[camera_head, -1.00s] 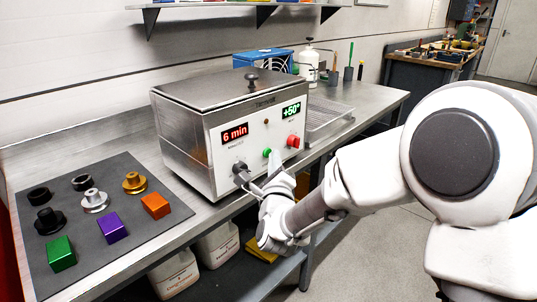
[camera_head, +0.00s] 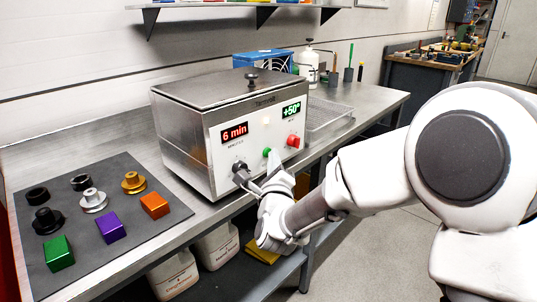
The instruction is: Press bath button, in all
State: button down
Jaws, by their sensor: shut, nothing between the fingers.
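The bath (camera_head: 200,150) is a steel box with a lid and a white front panel, standing on the steel bench. Its displays read "6 min" (camera_head: 235,132) in red and "+50°" (camera_head: 292,111) in green. The panel carries a black knob (camera_head: 240,167), a green button (camera_head: 267,152) and a red knob (camera_head: 293,141). My gripper (camera_head: 267,182) is shut and empty, in front of the panel just below the green button. Its fingertips lie close to the panel; I cannot tell whether they touch it.
A dark mat (camera_head: 105,240) at the left holds black, silver and gold fittings and green, purple and orange blocks. A wire basket (camera_head: 328,117) stands right of the bath. White containers (camera_head: 217,245) stand under the bench.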

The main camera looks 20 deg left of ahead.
jog(key=shift+s+d+b, duration=0.25)
jog(key=shift+d+b, duration=0.05)
jog(key=shift+d, duration=0.25)
jog(key=shift+d, duration=0.15)
jog(key=d, duration=0.1)
jog(key=s+d+b, duration=0.1)
jog(key=d, duration=0.1)
jog(key=s+d+b, duration=0.1)
jog(key=shift+d, duration=0.2)
dwell(0.6)
